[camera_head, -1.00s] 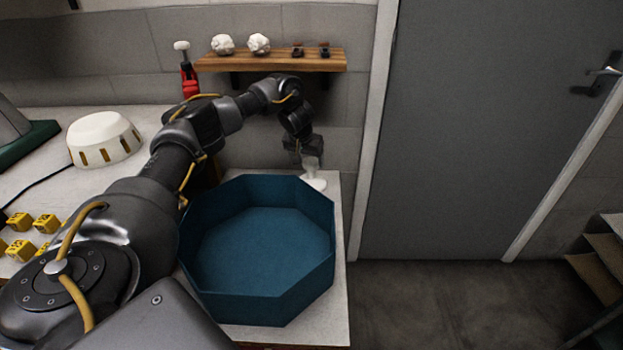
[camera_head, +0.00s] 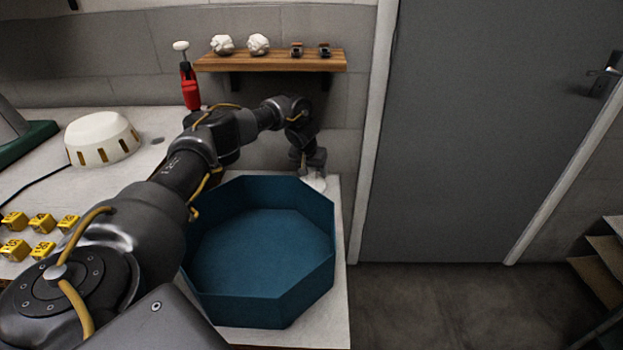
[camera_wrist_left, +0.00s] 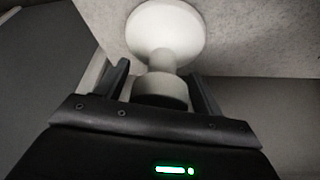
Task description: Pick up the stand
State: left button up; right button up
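The stand is white, with a round disc base, a narrow stem and a wider cylindrical top. In the head view a small part of the stand (camera_head: 317,184) shows behind the blue bin, below my left gripper (camera_head: 312,165). In the left wrist view the stand (camera_wrist_left: 166,35) is large at top centre, with its cylindrical top between the two fingers of my left gripper (camera_wrist_left: 162,88). The fingers are apart, one on each side, with a visible gap at the left finger. My right gripper is not in view.
A blue octagonal bin (camera_head: 325,235) stands close in front of the stand on the worktop (camera_head: 338,310). A wooden shelf (camera_head: 270,62) is on the wall above. A white dome (camera_head: 102,140) and several yellow blocks (camera_head: 40,224) are at the left. A grey door (camera_head: 480,130) is at the right.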

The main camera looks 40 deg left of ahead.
pick_arm(q)
jog(key=c, duration=0.8)
jog(key=shift+c, duration=0.3)
jog(key=shift+r, duration=0.15)
